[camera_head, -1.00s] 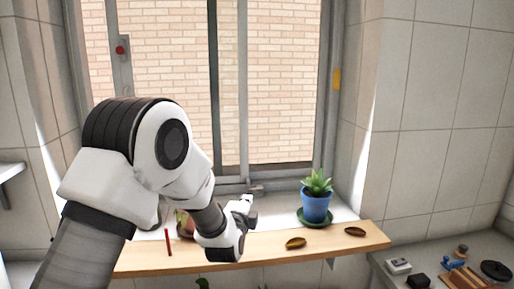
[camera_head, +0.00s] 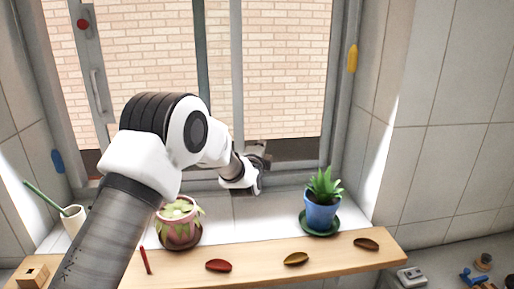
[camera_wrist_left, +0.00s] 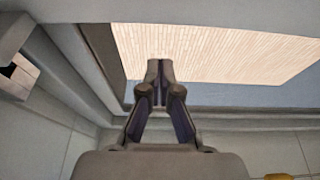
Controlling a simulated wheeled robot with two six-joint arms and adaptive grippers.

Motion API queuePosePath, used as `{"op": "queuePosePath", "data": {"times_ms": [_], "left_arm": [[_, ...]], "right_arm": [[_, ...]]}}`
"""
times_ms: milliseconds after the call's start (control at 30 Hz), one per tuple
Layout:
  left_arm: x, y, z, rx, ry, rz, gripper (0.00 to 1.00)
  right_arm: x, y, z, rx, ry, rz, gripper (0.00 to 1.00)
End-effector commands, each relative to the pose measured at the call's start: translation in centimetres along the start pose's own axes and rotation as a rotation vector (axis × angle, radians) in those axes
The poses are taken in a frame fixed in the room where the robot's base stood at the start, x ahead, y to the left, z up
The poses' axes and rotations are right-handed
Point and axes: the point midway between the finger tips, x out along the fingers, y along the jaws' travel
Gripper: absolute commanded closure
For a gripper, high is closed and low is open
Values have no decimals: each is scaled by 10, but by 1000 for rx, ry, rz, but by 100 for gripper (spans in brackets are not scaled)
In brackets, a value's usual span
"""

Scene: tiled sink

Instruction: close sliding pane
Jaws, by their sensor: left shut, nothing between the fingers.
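The window with its sliding pane fills the back wall. Grey uprights (camera_head: 235,70) stand near its middle, and a side stile with a pull handle (camera_head: 98,92) and a red knob (camera_head: 83,24) is at its left. Brick shows through, and I cannot tell which part is glass or open. My left gripper (camera_head: 264,158) is at the bottom of the window, right of the middle uprights, just above the sill. In the left wrist view its fingers (camera_wrist_left: 158,75) are together and empty, in front of the window frame; contact is unclear. My right gripper is out of view.
A blue potted plant (camera_head: 321,212) stands on the sill right of my gripper, and a pink pot (camera_head: 179,229) stands below my arm. A wooden ledge (camera_head: 330,255) holds small dishes. A white cup (camera_head: 73,219) is at the left.

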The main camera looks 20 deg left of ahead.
Motion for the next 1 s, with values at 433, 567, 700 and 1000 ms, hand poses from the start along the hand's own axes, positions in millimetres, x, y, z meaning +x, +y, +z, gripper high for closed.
{"op": "queuePosePath", "data": {"times_ms": [433,567,700,1000], "left_arm": [[-9,0,38,1,1,-1,100],[-9,0,38,1,1,-1,100],[-10,0,42,0,-1,0,100],[-31,-1,104,-4,-7,0,100]], "right_arm": [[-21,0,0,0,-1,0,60],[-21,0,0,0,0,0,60],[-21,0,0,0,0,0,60],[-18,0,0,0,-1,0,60]]}}
